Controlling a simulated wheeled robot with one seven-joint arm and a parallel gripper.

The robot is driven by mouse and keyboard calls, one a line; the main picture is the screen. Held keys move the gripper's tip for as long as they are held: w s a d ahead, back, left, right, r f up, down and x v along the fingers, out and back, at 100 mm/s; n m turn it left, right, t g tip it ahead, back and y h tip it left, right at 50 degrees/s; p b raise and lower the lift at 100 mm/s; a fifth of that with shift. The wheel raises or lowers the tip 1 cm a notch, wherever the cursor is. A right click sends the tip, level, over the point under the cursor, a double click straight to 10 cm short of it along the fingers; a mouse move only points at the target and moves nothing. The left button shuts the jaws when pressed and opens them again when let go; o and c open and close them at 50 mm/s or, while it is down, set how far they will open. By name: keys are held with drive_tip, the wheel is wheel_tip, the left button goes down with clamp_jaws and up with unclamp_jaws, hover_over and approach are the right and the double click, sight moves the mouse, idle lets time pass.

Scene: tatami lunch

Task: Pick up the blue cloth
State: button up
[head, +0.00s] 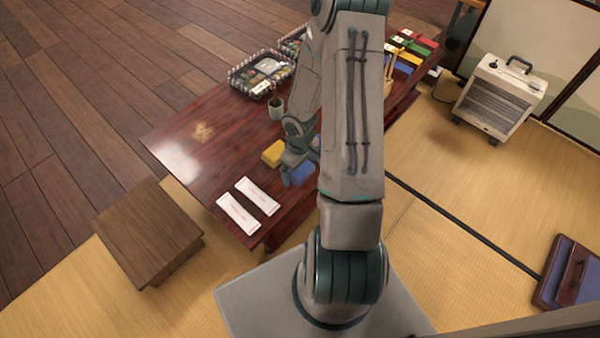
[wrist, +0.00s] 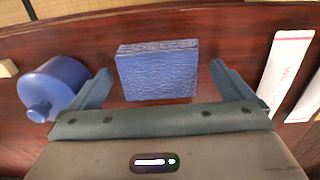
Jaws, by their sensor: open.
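The blue cloth (wrist: 157,72) is a folded, textured block on the dark red table. In the wrist view it lies between the two fingers of my gripper (wrist: 161,68), with table showing on both sides of it. The fingers are apart and do not touch it. In the head view my gripper (head: 291,166) is low over the table, and part of the blue cloth (head: 303,175) shows beside it; my arm hides some of that area.
A blue bottle (wrist: 55,84) lies left of the left finger. White packets (head: 257,196) lie near the table's front edge. A yellow cloth (head: 273,153) and a dark cup (head: 276,108) are farther back. A wooden stool (head: 148,228) stands left of the table.

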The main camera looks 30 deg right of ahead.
sight(300, 168)
drive_tip(key=c, duration=1)
drive_tip(key=shift+r, duration=0.1)
drive_tip(key=shift+r+p, duration=0.35)
drive_tip(key=shift+r, duration=0.1)
wheel_tip(300, 168, up, 4)
drive_tip(key=shift+f+p, duration=0.25)
drive_tip(key=shift+p, duration=0.85)
drive_tip(key=w+a+r+p, duration=0.3)
drive_tip(key=w+r, duration=0.3)
drive_tip(key=w, duration=0.5)
drive_tip(key=shift+a+r+p, duration=0.25)
drive_tip(key=shift+p, duration=0.25)
drive_tip(key=shift+o, duration=0.4)
